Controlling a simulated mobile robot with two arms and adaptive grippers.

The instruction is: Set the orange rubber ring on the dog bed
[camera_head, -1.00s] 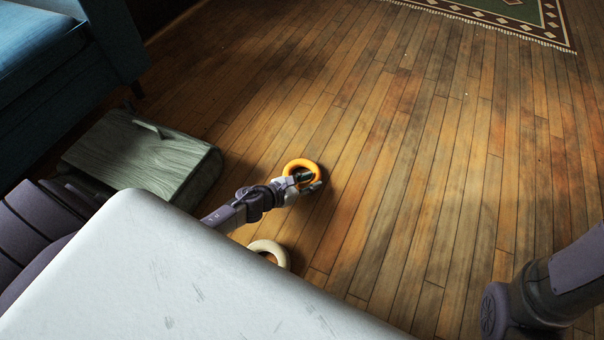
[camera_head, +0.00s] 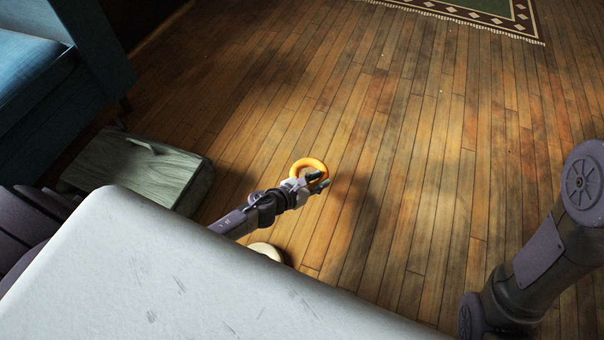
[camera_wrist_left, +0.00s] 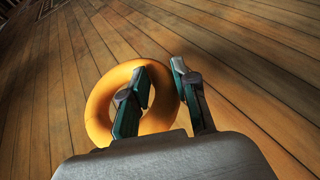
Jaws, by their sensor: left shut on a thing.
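The orange rubber ring (camera_head: 297,168) is held off the wooden floor, left of the middle of the head view. My left gripper (camera_head: 320,181) is shut on its rim. In the left wrist view the orange ring (camera_wrist_left: 98,108) is tilted, with one finger of the left gripper (camera_wrist_left: 161,74) through its hole and the other outside its right side. My right arm shows at the lower right of the head view, but its gripper is out of sight. No dog bed is in view.
A cream ring (camera_head: 266,250) lies on the floor, partly hidden. A grey-green wooden box (camera_head: 140,165) stands at the left, near a blue sofa (camera_head: 60,85). A patterned rug (camera_head: 480,15) lies at the far top. The wooden floor (camera_head: 420,170) between is clear.

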